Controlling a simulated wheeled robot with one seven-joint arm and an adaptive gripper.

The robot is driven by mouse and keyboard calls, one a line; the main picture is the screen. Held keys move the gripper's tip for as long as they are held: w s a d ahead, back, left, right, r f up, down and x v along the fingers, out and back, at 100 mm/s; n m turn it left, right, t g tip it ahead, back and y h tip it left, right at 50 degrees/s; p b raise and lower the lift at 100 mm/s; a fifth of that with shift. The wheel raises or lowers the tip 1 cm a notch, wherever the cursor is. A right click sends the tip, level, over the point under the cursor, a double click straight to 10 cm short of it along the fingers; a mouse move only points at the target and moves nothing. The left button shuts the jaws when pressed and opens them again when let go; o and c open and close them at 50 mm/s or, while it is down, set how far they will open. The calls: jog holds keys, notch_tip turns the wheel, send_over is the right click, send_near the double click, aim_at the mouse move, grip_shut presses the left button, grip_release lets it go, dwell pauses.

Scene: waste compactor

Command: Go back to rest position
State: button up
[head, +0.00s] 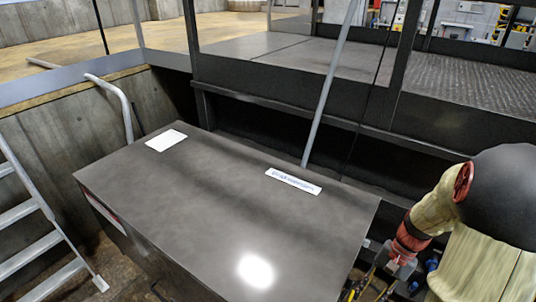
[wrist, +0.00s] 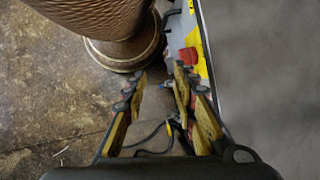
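My arm is folded at the right edge of the head view, beside the dark metal compactor box. My gripper (head: 368,286) hangs at its lower end, low in the picture and partly cut off by the bottom edge. In the wrist view my gripper (wrist: 159,76) shows two yellow and black fingers with a clear gap between them. Nothing is held between the fingers. A red button (wrist: 188,56) on a grey and yellow panel (wrist: 197,40) lies beyond the right fingertip; I cannot tell how far away it is.
The box's flat top (head: 225,210) carries a white sheet (head: 166,140) and a white label strip (head: 293,181). A metal ladder (head: 35,225) stands at left. A grey pole (head: 328,85) rises behind the box. A brown ribbed round body (wrist: 110,25) is at upper left in the wrist view.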

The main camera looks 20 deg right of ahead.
jog(key=a+r+n+t+h, duration=0.4)
jog(key=a+r+n+t, duration=0.3)
jog(key=a+r, duration=1.3)
jog(key=shift+s+a+r+n+h, duration=0.4)
jog(key=shift+r+n, duration=1.1)
jog(key=shift+n, duration=0.9)
jog(key=shift+d, duration=0.15)
